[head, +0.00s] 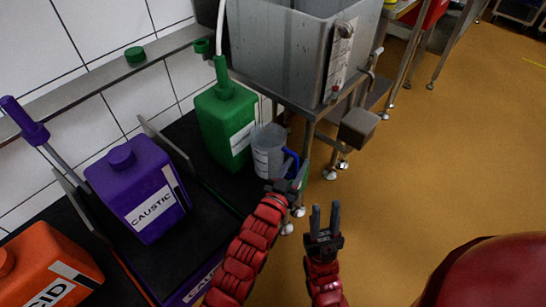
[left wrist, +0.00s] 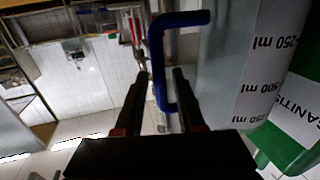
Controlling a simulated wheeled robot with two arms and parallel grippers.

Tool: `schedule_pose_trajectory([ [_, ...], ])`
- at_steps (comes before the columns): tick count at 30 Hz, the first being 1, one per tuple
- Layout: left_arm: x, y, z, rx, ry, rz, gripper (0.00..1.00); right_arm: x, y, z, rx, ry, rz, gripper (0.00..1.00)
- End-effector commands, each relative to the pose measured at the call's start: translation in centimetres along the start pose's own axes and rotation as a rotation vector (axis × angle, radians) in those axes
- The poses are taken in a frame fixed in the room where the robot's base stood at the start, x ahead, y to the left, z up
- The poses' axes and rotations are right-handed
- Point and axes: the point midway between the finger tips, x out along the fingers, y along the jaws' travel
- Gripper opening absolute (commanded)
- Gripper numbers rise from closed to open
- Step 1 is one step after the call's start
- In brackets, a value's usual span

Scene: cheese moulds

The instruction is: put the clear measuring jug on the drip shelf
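The clear measuring jug (head: 267,150) stands upright beside the green container, with its blue handle (head: 291,162) towards the right. In the left wrist view the jug's clear wall (left wrist: 228,65) with its ml marks fills the right side, and its blue handle (left wrist: 158,60) shows between my fingers. My left gripper (head: 289,172) is at the handle; its fingers (left wrist: 160,78) look open on either side of it. My right gripper (head: 325,215) is open and empty over the floor. A narrow metal wall shelf (head: 95,88) runs along the tiles; I cannot tell whether it is the drip shelf.
The green container (head: 222,125) stands close left of the jug. A purple caustic container (head: 135,190) and an orange acid container (head: 45,265) stand further left. A metal sink (head: 285,50) on legs rises behind the jug. A green cap (head: 134,54) sits on the wall shelf.

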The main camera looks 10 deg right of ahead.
Motion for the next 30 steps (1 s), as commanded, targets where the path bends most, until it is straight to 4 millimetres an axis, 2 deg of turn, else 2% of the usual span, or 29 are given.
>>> schedule_pose_trajectory([
  [1, -0.01, -0.01, 0.01, 0.0, 0.0, 0.0, 0.27, 0.0, 0.0, 0.0, 0.0, 0.0, 0.0, 0.33],
  [6, -0.02, -0.01, 0.0, 0.0, 0.0, 0.0, 0.0, 0.0, 0.0, 0.0, 0.0, 0.0, 0.0, 0.33],
  [30, -0.03, -0.01, -0.01, 0.0, 0.001, 0.0, 0.0, -0.01, 0.0, 0.0, 0.0, 0.0, 0.0, 0.33],
])
